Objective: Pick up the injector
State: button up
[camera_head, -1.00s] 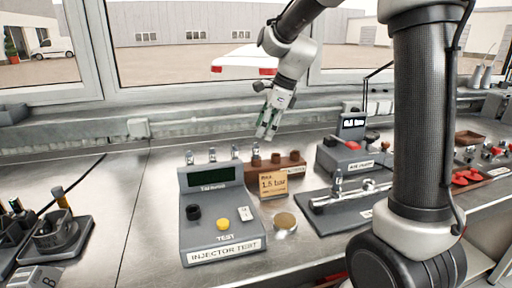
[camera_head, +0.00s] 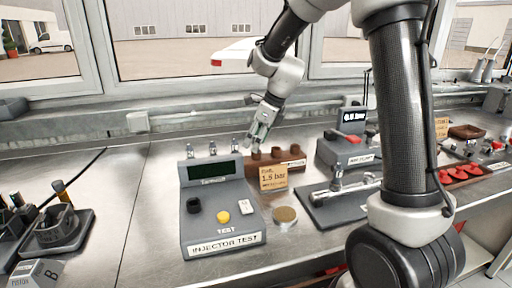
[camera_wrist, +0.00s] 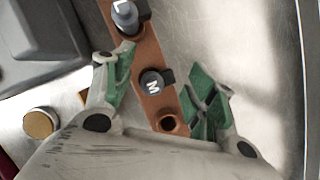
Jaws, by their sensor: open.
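An injector with a dark cap marked M (camera_wrist: 153,84) stands in the brown rack (camera_wrist: 118,16) and shows between my gripper's green fingers in the wrist view. Another injector, marked L (camera_wrist: 126,15), stands further up the same rack. An empty hole (camera_wrist: 168,123) lies below M. My gripper (camera_wrist: 160,78) is open, with a finger on each side of the M injector and a visible gap to it. In the head view my gripper (camera_head: 258,142) points down over the rack (camera_head: 290,164), where it hides the M injector.
The grey injector test box (camera_head: 222,215) stands in front of the rack. A note card (camera_head: 273,178) reading 1.5 bar and a round brass-coloured disc (camera_head: 285,214) are close by. A dark fixture (camera_head: 335,205) and a pressure unit (camera_head: 345,150) stand to the right.

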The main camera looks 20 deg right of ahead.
jog(key=c, duration=1.1)
jog(key=shift+c, duration=0.2)
